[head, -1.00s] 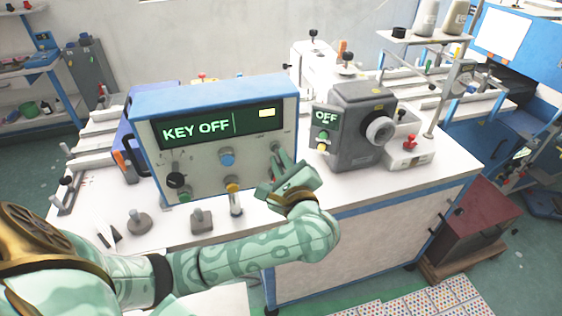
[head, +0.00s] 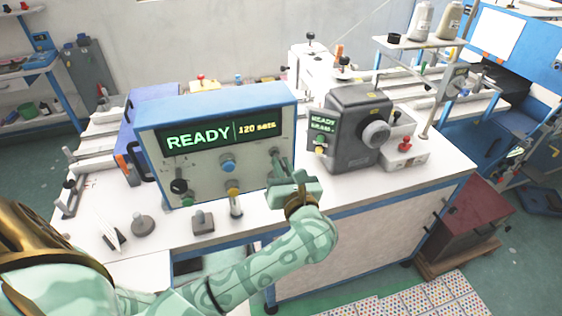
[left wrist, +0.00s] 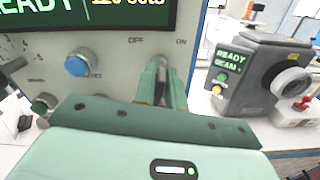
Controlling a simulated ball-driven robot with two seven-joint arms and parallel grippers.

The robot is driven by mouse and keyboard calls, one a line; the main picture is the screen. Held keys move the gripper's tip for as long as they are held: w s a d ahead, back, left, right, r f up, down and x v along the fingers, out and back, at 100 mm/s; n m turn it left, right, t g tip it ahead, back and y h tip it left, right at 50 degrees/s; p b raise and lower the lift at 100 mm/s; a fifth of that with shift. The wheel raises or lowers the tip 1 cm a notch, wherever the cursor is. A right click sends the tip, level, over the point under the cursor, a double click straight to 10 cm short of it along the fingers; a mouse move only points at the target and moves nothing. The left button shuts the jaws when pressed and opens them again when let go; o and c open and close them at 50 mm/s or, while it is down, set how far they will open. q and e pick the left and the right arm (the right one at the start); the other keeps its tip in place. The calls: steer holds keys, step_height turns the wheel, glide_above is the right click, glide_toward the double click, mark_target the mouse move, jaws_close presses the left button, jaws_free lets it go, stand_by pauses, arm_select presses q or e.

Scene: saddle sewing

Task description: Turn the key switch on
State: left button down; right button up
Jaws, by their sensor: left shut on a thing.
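The control box (head: 212,172) with a blue top stands on the white table, and its green display (head: 222,134) reads "READY" and "120" with small letters after it. My left gripper (head: 276,160) is at the right side of the box's front panel. In the left wrist view its fingers (left wrist: 162,72) are shut on the key switch, just below the "OFF" and "ON" labels. The fingers hide most of the key, so its exact angle cannot be told. My right gripper is not in view.
A grey motor unit (head: 350,120) with a small "READY" screen stands just right of the gripper. A blue button (head: 228,165) and a black knob (head: 179,186) sit on the panel. Small fixtures, such as a grey-based post (head: 203,220), stand in front of the box.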

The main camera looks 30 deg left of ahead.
arm_select(q)
steer(key=m+p, duration=0.3)
steer(key=m, duration=0.1)
steer(key=shift+d, duration=0.1)
steer(key=shift+w+f+m+p, duration=0.1)
steer(key=shift+m+p, duration=0.6)
steer(key=shift+m, duration=0.6)
steer(key=c, duration=1.6)
jaws_free()
steer(key=shift+o, duration=0.2)
steer(key=shift+d, duration=0.15)
